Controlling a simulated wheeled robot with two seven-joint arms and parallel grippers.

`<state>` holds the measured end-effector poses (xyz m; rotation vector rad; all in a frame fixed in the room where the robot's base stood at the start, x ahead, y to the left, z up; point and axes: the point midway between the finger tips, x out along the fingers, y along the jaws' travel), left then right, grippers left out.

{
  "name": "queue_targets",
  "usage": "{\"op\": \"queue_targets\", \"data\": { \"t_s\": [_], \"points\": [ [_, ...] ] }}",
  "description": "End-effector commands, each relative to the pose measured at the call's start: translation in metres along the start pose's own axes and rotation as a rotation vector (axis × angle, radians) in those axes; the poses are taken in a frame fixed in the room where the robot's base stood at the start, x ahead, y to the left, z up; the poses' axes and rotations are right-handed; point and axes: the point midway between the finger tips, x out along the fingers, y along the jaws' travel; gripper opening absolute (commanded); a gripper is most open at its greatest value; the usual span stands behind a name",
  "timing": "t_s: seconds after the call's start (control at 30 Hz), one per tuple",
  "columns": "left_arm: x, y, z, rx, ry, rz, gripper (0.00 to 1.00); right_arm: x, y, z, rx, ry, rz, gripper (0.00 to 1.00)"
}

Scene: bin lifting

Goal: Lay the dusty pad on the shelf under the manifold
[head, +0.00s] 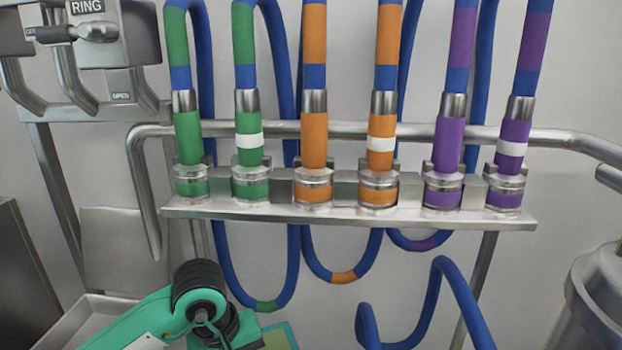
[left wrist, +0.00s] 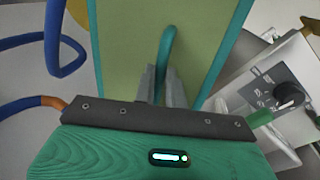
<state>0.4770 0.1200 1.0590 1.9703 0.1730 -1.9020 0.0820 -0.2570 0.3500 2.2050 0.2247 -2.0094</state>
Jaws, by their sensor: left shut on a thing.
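The manifold (head: 350,213) is a metal rail with green, orange and purple hose couplings, across the middle of the head view. The pad (left wrist: 120,45) is a flat olive-green panel with a teal edge and a teal handle. My left gripper (left wrist: 162,85) is shut on that handle in the left wrist view. Only a small corner of the pad (head: 282,337) shows at the bottom of the head view, below the manifold and beside my left arm. My left fingers are hidden there. I cannot make out the shelf for certain. My right gripper is not in view.
Blue hose loops (head: 285,275) hang below the manifold, close above the pad, and one blue hose (head: 436,275) arches up at right. A pale tray edge (head: 95,308) is at lower left. A grey cylindrical vessel (head: 592,300) stands at lower right.

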Motion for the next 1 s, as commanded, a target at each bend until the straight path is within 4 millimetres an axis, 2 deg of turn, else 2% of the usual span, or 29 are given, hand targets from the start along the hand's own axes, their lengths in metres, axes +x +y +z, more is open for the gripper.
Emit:
{"op": "queue_targets", "data": {
  "t_s": [0.2,0.5,0.77,1.0],
  "points": [
    [0.033,0.006,0.026,0.299,-0.060,0.000,0.00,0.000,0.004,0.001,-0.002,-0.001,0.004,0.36],
    [0.058,0.008,0.048,0.546,-0.108,0.001,0.00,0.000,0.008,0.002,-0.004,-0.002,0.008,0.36],
    [0.059,-0.028,0.025,0.479,-0.094,-0.003,0.00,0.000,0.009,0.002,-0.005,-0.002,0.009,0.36],
    [0.059,-0.074,0.000,0.409,-0.080,-0.004,0.00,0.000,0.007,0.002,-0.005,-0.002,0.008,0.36]
  ]
}}
